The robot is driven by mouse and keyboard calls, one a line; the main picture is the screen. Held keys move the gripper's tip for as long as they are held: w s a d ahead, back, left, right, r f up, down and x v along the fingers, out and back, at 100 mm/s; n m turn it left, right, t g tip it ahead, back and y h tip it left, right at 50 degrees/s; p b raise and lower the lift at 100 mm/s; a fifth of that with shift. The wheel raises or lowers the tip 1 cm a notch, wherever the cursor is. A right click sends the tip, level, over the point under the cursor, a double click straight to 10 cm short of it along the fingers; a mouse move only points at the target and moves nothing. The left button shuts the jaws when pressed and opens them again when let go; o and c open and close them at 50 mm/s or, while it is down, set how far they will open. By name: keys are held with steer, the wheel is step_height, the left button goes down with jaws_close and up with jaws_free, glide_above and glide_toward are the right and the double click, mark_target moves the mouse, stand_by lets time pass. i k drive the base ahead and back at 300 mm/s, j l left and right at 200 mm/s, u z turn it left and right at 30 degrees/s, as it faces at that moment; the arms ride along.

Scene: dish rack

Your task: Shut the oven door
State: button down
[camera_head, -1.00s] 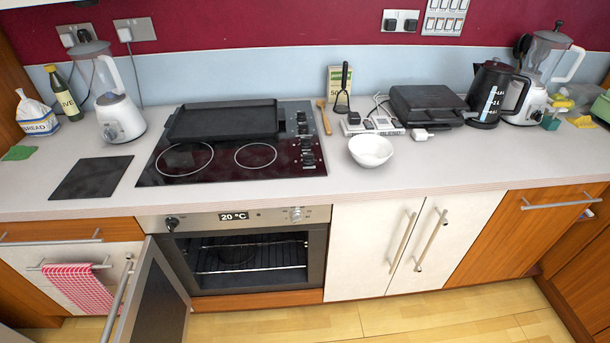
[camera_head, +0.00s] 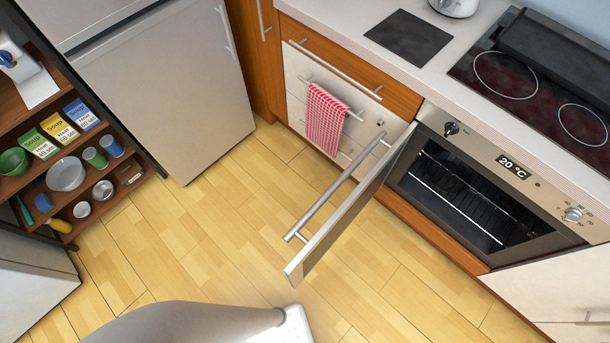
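The oven (camera_head: 477,196) is built into the counter at the right, with a dial and a display reading 20 °C. Its door (camera_head: 352,205) stands wide open, hinged at the oven's left side and swung out over the floor. The long metal door handle (camera_head: 335,193) is on the door's left face. The oven cavity with its wire rack shows behind it. A grey part of my own body shows at the bottom of the view. My gripper is not in view.
Wooden floor (camera_head: 215,225) is free left of the door. A fridge (camera_head: 165,85) stands at the upper left, beside shelves (camera_head: 60,175) with cups, bowls and boxes. A red checked towel (camera_head: 325,120) hangs on a drawer handle near the door.

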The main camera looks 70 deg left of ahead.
mark_target(315, 249)
steer(key=k+j+u, duration=0.1)
steer(key=k+j, duration=0.15)
steer(key=k+j+u, duration=0.1)
steer(key=k+j, duration=0.15)
steer(key=j, duration=0.25)
steer(key=k+j+u, duration=0.1)
steer(key=k+j, duration=0.15)
steer(key=j, duration=0.15)
steer(key=k+j+u, duration=0.1)
steer(key=j, duration=0.35)
steer(key=k, duration=0.1)
